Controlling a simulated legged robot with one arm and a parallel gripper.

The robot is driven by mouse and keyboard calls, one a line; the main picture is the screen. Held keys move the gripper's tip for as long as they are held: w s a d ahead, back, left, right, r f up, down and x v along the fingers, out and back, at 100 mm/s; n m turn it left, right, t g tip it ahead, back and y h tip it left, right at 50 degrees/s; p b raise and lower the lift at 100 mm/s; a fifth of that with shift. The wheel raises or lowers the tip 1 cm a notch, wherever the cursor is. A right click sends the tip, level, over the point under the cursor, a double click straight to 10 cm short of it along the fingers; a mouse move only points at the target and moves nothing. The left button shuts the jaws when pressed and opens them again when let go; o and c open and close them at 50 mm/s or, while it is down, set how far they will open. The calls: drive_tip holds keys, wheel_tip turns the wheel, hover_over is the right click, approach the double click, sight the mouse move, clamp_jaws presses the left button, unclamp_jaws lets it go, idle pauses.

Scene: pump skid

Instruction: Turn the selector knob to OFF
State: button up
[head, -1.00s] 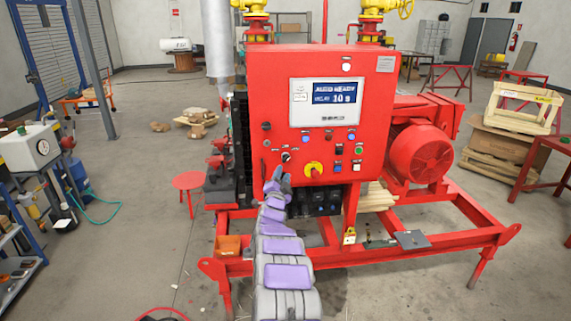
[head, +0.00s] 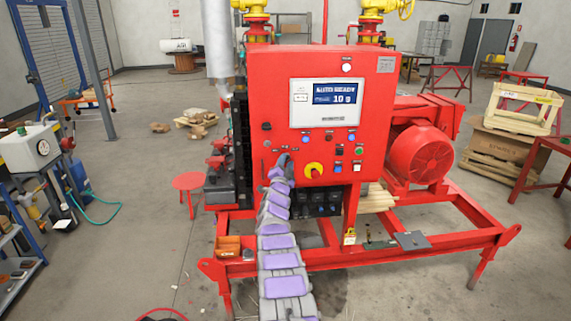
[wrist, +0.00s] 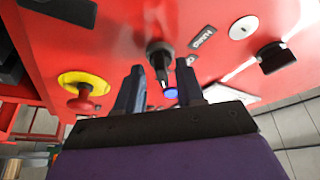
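The selector knob (wrist: 159,56) is a black knob on the red panel, next to a dark label plate (wrist: 203,37) in the wrist view. In the head view my gripper hides it. My gripper (wrist: 160,67) is open, with one dark finger on each side of the knob and visible gaps between. The fingertips reach about level with the knob, and I cannot tell how far they overlap it. In the head view my gripper (head: 283,161) is at the lower left of the red control panel (head: 375,105). I cannot read the knob's position.
A red emergency button on a yellow disc (head: 313,170) is close right of my gripper; it also shows in the wrist view (wrist: 84,91). Another black control (wrist: 275,57) is nearby. A lit display (head: 327,102) sits above. A red skid frame (head: 400,260) spans below.

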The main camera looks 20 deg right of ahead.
drive_tip(key=shift+w+d+r, duration=0.1)
drive_tip(key=shift+w, duration=0.15)
clamp_jaws()
idle(0.4)
